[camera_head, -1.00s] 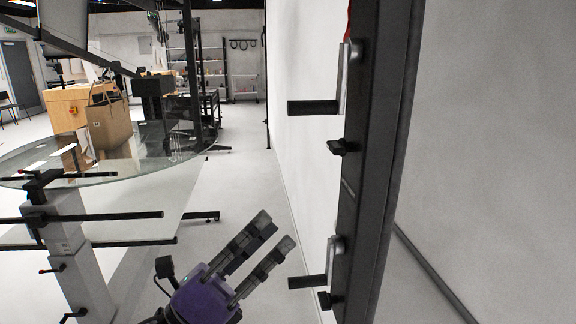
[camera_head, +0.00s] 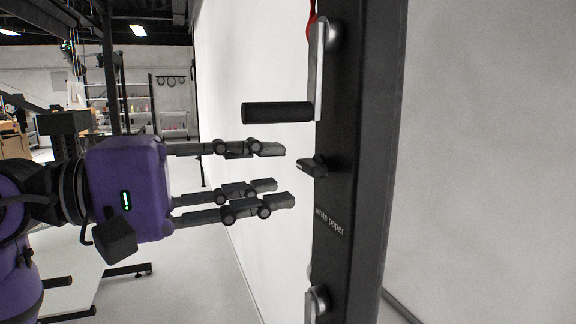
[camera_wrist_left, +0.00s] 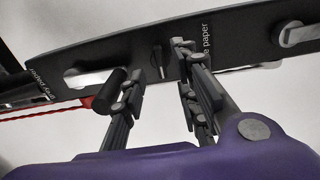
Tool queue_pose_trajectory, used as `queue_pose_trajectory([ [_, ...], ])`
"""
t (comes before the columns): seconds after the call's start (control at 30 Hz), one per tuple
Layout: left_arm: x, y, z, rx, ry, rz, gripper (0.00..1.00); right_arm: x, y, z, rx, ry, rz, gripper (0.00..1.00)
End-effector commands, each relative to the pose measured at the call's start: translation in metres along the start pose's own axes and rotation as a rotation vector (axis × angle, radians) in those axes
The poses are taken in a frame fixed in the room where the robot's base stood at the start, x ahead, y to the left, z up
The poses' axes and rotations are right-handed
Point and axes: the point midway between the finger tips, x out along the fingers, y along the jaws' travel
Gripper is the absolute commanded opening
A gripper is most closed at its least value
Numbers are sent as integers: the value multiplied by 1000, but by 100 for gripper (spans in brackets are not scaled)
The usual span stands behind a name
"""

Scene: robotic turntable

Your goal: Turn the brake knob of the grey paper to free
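A small black brake knob (camera_head: 312,165) sticks out of the dark post (camera_head: 352,150). The label just below it reads "white paper". My left gripper (camera_head: 284,172) is open and empty. Its fingers point right at the knob, one above its height and two below, with the tips seemingly just short of it. I cannot tell whether anything touches. My right gripper is not in view.
A crank with a black grip (camera_head: 278,112) stands out just above my upper finger. A second crank (camera_head: 317,302) sits lower on the post. A red cord (camera_head: 311,22) hangs by the upper crank. A pale wall panel (camera_head: 245,60) lies behind.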

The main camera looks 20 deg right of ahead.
Motion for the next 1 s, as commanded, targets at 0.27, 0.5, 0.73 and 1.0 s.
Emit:
queue_pose_trajectory([
  [0.27,37,1,1,-3,-3,1,29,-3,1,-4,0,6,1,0],
  [0.5,42,0,0,-4,0,1,29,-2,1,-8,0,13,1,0],
  [0.73,42,0,0,-4,0,1,13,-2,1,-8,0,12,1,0],
  [1.0,42,0,0,-5,-1,1,0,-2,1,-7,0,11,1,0],
])
